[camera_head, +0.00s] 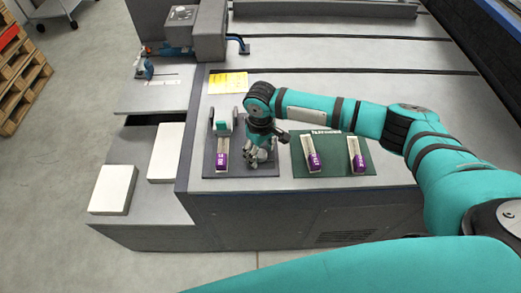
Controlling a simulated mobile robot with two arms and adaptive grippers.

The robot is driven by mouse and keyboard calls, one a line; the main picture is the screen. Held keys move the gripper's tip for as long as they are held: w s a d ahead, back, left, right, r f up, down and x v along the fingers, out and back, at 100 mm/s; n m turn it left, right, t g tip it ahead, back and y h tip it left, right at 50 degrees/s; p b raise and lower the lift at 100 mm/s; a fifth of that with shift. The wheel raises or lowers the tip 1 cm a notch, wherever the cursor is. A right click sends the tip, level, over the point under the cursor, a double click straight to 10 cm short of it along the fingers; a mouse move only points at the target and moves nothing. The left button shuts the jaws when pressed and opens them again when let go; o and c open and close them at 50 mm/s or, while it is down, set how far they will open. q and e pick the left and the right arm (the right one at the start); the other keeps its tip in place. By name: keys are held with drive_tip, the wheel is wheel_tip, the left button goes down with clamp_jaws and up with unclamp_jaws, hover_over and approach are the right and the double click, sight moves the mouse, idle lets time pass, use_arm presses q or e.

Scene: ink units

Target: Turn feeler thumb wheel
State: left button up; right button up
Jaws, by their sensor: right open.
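My right gripper (261,153) reaches in from the right and points down over the dark grey mat (264,171), open. It is just right of a pale strip with a purple end (222,158). A teal block (222,128) stands at that strip's far end. I cannot tell whether the fingers touch anything. No thumb wheel can be made out for sure. A small blue and red device (147,67) stands on the lower deck at the back left. My left gripper is not in view.
A green mat (333,167) holds two more purple-ended strips (312,155) (356,155). A yellow sheet (228,83) lies behind the grey mat. White blocks (112,188) (166,153) sit on the lower left step. Wooden pallets (17,85) stand on the floor at far left.

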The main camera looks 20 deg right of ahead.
drive_tip(key=c, duration=1.1)
drive_tip(key=shift+r+p, duration=0.2)
drive_tip(key=shift+p, duration=0.2)
drive_tip(key=shift+c, duration=0.2)
drive_tip(key=m+p, duration=0.3)
drive_tip(key=p, duration=0.2)
drive_tip(key=shift+r, duration=0.15)
drive_tip(key=shift+f+m+p, duration=0.2)
drive_tip(key=shift+m+p, duration=0.15)
drive_tip(key=shift+m, duration=0.25)
drive_tip(key=shift+f, duration=0.1)
drive_tip(key=o, duration=1.1)
drive_tip(key=shift+o, duration=0.2)
